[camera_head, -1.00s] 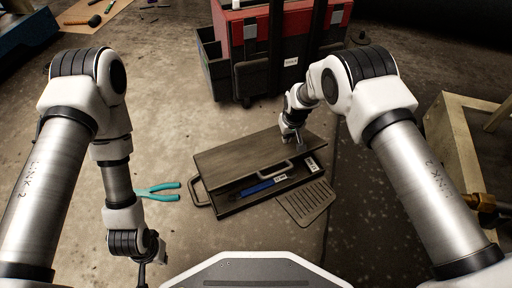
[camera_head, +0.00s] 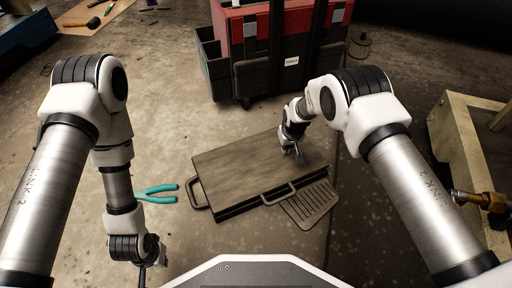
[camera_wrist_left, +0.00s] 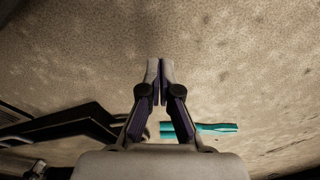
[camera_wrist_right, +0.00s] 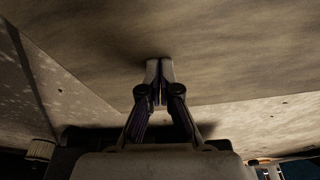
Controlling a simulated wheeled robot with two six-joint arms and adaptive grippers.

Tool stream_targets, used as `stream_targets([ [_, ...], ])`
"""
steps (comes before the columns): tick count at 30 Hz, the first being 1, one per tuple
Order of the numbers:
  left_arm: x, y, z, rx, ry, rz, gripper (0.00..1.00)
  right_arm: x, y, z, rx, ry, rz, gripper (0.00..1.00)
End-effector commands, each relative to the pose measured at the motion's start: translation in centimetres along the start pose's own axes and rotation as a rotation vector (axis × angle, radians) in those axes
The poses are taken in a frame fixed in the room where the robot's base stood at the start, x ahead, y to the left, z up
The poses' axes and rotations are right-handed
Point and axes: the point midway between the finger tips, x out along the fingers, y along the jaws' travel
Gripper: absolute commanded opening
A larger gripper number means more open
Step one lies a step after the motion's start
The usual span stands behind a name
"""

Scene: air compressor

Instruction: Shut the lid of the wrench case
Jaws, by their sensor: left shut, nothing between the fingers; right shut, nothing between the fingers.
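The wrench case (camera_head: 245,165) is a dark flat box on the floor in the middle of the head view. Its lid lies down over the tray, and the contents are hidden. A thin dark gap or seam runs along the front edge by the handle. My right gripper (camera_head: 299,158) is shut and empty, its tips on or just above the lid's right part; the right wrist view shows the tips (camera_wrist_right: 160,66) against the brown lid surface (camera_wrist_right: 200,40). My left gripper (camera_wrist_left: 160,65) is shut and empty, left of the case, over bare floor.
Teal-handled pliers (camera_head: 157,192) lie left of the case. A slotted grey plate (camera_head: 312,203) lies at its front right. A red and black tool cart (camera_head: 275,50) stands behind. A wooden frame (camera_head: 455,145) is at the right.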

Motion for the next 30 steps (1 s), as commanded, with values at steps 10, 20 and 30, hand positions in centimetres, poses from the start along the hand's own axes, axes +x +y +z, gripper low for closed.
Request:
stream_targets([
  [10,0.1,0.0,-0.1,0.001,0.002,0.0,0.0,1.1,0.0,0.2,0.0,0.0,0.0,0.0],
  [20,-2.2,0.0,0.3,-0.006,-0.012,0.002,0.0,-1.3,0.0,-0.3,0.0,0.0,0.0,0.0],
  [30,-6.1,0.0,1.3,-0.022,-0.047,0.006,0.0,-5.3,0.0,-1.1,0.0,0.0,0.0,0.0],
])
